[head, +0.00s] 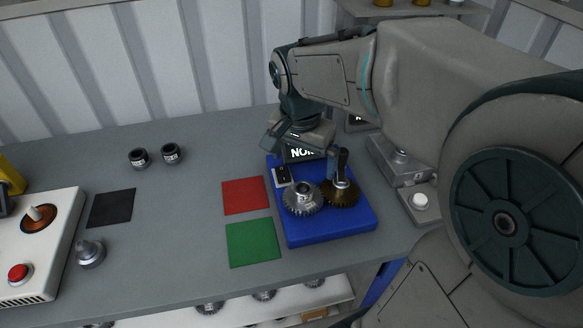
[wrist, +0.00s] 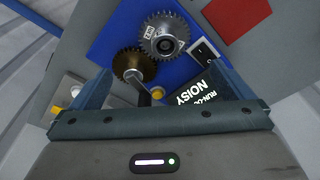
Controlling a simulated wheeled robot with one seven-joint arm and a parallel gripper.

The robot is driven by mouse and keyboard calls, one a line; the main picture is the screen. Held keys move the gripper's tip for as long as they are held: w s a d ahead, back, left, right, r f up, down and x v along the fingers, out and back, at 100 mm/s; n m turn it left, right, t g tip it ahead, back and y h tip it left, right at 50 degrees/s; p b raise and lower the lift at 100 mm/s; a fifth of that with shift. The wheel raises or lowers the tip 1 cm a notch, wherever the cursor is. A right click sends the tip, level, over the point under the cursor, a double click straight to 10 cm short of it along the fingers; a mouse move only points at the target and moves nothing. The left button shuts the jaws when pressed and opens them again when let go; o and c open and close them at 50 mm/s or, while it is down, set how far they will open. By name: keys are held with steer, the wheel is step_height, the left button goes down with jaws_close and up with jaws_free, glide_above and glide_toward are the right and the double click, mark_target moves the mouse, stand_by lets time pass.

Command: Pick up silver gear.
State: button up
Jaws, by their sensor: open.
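The silver gear (head: 302,199) sits on the blue drive unit base (head: 330,234), at its left side. A bronze gear (head: 341,193) with a dark upright handle stands just right of it, their rims close together. In the wrist view the silver gear (wrist: 163,36) is at the upper middle, with the bronze gear (wrist: 133,66) to its lower left. My gripper (head: 302,149) is open and empty, above the back of the blue base and behind both gears. In the wrist view its two fingers (wrist: 160,88) spread wide, with the silver gear beyond their tips.
Red (head: 245,195) and green (head: 252,242) squares lie to the left. A grey box with a white button (head: 420,201) stands right. The table's left middle is mostly clear.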

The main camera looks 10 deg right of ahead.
mark_target(303, 190)
steer(key=shift+m, duration=0.9)
steer(key=w+f, duration=0.1)
steer(key=f, duration=0.2)
steer(key=w+f, duration=0.1)
steer(key=f, duration=0.1)
steer(key=w+f, duration=0.1)
steer(key=f, duration=0.2)
steer(key=shift+d+f, duration=0.25)
steer(key=shift+f, duration=0.1)
steer(key=shift+d+f+p, duration=0.25)
steer(key=shift+f, duration=1.1)
steer(key=shift+d+f+p, duration=0.2)
steer(key=shift+f, duration=1.15)
steer(key=c, duration=0.8)
